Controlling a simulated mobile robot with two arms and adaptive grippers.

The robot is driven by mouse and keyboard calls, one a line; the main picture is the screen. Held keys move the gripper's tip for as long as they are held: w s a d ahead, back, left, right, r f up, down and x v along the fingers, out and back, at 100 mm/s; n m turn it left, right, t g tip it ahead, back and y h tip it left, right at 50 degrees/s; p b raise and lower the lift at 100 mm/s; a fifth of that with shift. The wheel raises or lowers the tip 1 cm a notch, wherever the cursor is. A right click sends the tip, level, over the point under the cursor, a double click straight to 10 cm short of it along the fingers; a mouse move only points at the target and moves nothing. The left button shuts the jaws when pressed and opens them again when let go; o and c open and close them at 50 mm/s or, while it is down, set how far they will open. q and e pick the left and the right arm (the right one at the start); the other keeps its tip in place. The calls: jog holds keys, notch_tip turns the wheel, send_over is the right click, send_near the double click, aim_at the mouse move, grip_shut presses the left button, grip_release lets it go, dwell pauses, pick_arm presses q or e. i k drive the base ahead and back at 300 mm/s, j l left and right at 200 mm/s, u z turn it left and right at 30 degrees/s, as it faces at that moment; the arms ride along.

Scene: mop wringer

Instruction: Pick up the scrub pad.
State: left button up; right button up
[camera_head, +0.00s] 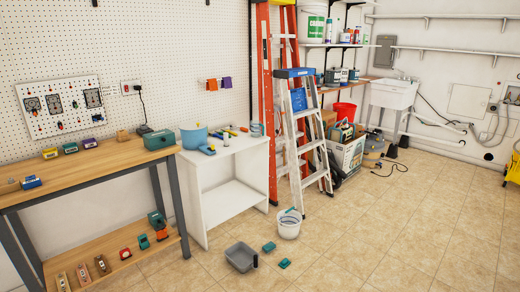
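I cannot tell for certain which thing is the scrub pad. Two small flat teal pieces lie on the tiled floor, one farther back (269,247) and one nearer (284,263); either could be a pad or a brush, too small to tell. They lie apart from each other, to the right of a grey basin (241,257) with a dark handle. A white bucket (289,224) with something teal at its rim stands behind them. Neither of my grippers is in view.
A wooden workbench (95,163) and a white shelf unit (222,186) line the left wall. A stepladder (302,130) stands behind the bucket. A yellow object (514,168) is cut off at the right edge. The tiled floor (400,225) at centre right is clear.

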aim_at(285, 263)
jog(key=i+z, duration=0.15)
jog(key=i, duration=0.35)
jog(key=i+j+z, duration=0.15)
jog(key=i, duration=0.35)
jog(key=i+j+z, duration=0.15)
jog(key=i, duration=0.35)
jog(key=i+j+z, duration=0.15)
jog(key=i+j, duration=0.15)
jog(key=i, duration=0.2)
